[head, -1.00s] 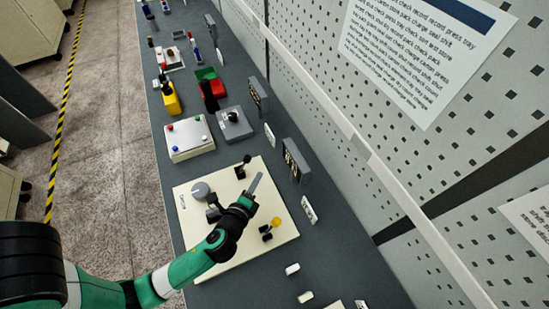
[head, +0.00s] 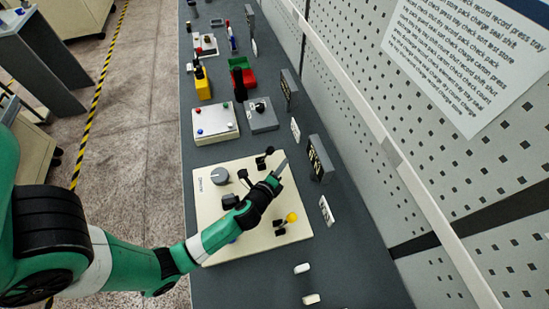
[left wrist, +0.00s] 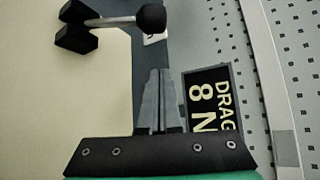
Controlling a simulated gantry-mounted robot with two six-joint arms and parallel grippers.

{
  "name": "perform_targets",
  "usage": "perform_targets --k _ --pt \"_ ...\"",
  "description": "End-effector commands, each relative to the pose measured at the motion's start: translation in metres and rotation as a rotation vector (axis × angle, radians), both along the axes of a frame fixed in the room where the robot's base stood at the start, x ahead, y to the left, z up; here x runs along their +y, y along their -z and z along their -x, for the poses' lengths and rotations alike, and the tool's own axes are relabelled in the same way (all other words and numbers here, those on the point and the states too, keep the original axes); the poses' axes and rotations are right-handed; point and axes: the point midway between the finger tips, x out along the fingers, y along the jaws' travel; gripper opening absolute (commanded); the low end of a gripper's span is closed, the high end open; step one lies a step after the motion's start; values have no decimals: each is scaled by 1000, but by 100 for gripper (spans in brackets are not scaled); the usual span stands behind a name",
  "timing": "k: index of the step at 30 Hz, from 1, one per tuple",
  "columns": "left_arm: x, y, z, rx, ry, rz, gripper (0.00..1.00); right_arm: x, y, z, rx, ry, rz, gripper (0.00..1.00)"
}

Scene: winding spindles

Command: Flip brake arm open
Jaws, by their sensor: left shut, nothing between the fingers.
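A cream panel (head: 207,240) lies on the dark bench. A black lever (head: 264,158) with a ball knob stands near its far right corner. The left wrist view shows a metal rod (left wrist: 108,21) with a black ball (left wrist: 151,18), rising from a black forked block at the upper left; it looks like the same lever. No label marks it as the brake arm. My left gripper (head: 281,168) is shut and empty, just to the right of this lever and apart from it. Its closed fingers (left wrist: 158,100) point toward the lever side in the left wrist view. My right gripper is out of view.
A dark "DRAG 8 N" sign (left wrist: 207,100) stands close to the right of my fingers. A perforated wall (head: 440,190) bounds the right. Other stations line the bench beyond.

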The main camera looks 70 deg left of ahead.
Motion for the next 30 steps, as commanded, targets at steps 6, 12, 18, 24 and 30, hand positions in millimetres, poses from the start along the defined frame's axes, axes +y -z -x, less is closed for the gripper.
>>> perform_targets --k 6,12,18,24,30 --pt "25 -6 1 2 -5 2 0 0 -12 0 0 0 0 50" --pt "34 -10 14 1 -2 1 0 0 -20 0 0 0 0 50" --pt "34 -9 14 0 1 0 0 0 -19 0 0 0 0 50" --pt "34 -9 14 -2 2 1 0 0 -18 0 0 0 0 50" --pt "25 -7 7 -37 24 6 0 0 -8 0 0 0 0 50"
